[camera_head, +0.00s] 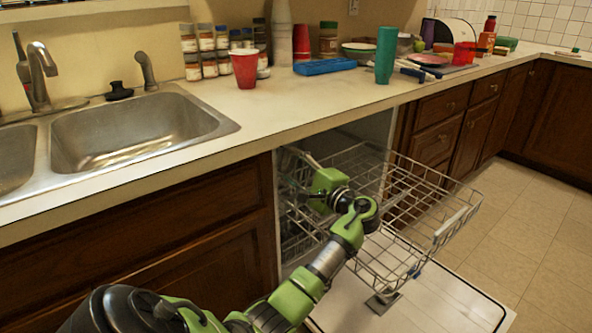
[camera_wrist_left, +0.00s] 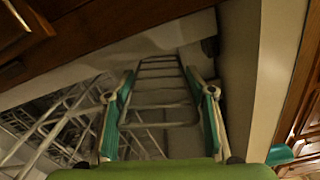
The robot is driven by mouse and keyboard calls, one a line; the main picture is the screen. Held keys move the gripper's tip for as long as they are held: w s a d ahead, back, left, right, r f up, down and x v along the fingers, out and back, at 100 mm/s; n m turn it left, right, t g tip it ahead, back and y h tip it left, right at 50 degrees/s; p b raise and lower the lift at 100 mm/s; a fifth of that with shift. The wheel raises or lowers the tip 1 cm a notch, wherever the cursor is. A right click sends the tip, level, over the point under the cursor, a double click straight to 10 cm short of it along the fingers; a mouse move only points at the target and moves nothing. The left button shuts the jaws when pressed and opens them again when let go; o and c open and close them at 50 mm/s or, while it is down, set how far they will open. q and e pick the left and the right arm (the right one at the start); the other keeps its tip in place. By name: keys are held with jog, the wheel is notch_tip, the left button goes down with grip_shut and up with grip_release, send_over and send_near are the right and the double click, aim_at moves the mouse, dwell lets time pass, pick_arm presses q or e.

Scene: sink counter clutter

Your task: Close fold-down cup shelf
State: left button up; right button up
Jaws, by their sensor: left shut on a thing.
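The fold-down cup shelf (camera_wrist_left: 160,106) is a grey wire frame with several crossbars. In the left wrist view it lies between the two fingers of my left gripper (camera_wrist_left: 160,84). In the head view my left gripper (camera_head: 303,160) reaches into the left side of the open dishwasher, under the counter edge, and is shut on the shelf. My arm and gripper hide most of the shelf in the head view, so its exact tilt is hard to tell. My right gripper is not in view.
The dishwasher's wire upper rack (camera_head: 437,190) is pulled out over its lowered door (camera_head: 455,302). The countertop (camera_head: 300,100) runs just above my gripper. A red cup (camera_head: 245,68) and a teal cup (camera_head: 386,54) stand on it. Floor (camera_head: 535,220) is clear at right.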

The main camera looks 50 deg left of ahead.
pick_arm(q)
jog(key=shift+s+f+n, duration=0.1)
jog(key=shift+n, duration=0.3)
jog(key=shift+s, duration=0.1)
jog(key=shift+s+n+b, duration=0.25)
jog(key=shift+n+b, duration=0.3)
jog(key=shift+n, duration=0.45)
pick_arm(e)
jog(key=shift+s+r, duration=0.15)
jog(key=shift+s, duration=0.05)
pick_arm(q)
jog(key=o, duration=1.6)
jog(key=d, duration=0.8)
jog(key=s+d, duration=0.1)
jog(key=d, duration=0.3)
